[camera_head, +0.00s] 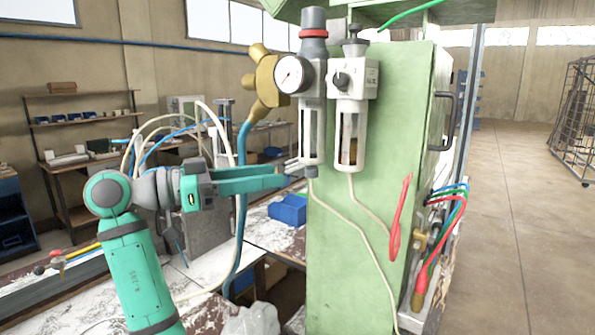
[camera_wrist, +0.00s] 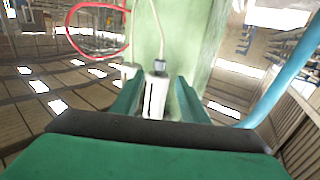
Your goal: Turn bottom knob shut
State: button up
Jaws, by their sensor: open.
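The filter regulator with a round gauge (camera_head: 293,75) and a clear bowl (camera_head: 312,130) hangs on the green cabinet. Its bottom knob (camera_head: 312,171) is small and grey, with a pale hose running down from it. My gripper (camera_head: 285,175) reaches in from the left, level with the knob and close beside it. In the wrist view the bowl (camera_wrist: 155,97) and the grey knob (camera_wrist: 159,66) appear upside down, in line with the gap between my open fingers (camera_wrist: 157,82). I cannot tell whether either finger touches the knob.
A second unit with its own bowl (camera_head: 350,135) hangs just right of the first. A red hose loop (camera_head: 398,220) hangs on the green cabinet (camera_head: 335,255). A blue bin (camera_head: 288,210) stands on the bench below.

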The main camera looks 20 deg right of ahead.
aim_at(306, 171)
jog(key=d, duration=0.7)
jog(key=shift+w+d, duration=0.2)
jog(key=shift+w, duration=0.05)
grip_shut()
